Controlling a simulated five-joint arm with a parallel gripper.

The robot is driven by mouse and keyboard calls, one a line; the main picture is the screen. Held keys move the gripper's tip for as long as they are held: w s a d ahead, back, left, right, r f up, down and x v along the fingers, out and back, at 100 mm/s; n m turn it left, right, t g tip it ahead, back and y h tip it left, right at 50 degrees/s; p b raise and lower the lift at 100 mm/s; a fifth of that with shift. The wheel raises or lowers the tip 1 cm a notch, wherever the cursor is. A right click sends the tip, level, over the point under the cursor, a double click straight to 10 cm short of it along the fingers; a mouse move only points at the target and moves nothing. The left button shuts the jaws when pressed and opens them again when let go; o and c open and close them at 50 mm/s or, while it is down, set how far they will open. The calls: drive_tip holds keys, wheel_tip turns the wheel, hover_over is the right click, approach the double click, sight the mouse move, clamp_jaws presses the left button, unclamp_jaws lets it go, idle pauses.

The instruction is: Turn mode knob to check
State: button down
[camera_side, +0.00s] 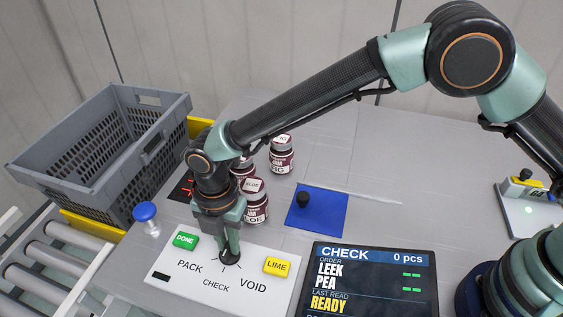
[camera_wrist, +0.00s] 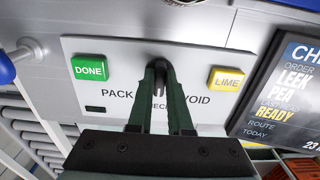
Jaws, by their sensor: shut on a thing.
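The mode knob (camera_side: 230,258) is a small black knob on a white panel (camera_side: 215,290) printed PACK, CHECK and VOID. In the wrist view the knob (camera_wrist: 158,65) shows between my fingertips, mostly hidden by them. My gripper (camera_side: 229,249) points down from above and is shut on the knob; it also shows in the wrist view (camera_wrist: 159,75). Which label the knob's pointer faces is hidden by the fingers. The screen (camera_side: 368,282) right of the panel reads CHECK at the top, 0 pcs, order LEEK and PEA, last read READY.
A green DONE button (camera_side: 185,241) and a yellow LIME button (camera_side: 277,267) flank the knob. A blue-topped post (camera_side: 146,213) stands at left. Several dark jars (camera_side: 282,158) stand behind my gripper. A blue mat (camera_side: 326,213) holds a black knob-like piece (camera_side: 303,199). A grey crate (camera_side: 95,150) is at back left.

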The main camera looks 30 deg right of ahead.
sight(228, 245)
drive_tip(key=c, duration=0.8)
unclamp_jaws()
drive_tip(key=shift+c, duration=0.2)
wheel_tip(228, 245, up, 12)
drive_tip(key=shift+r, duration=0.1)
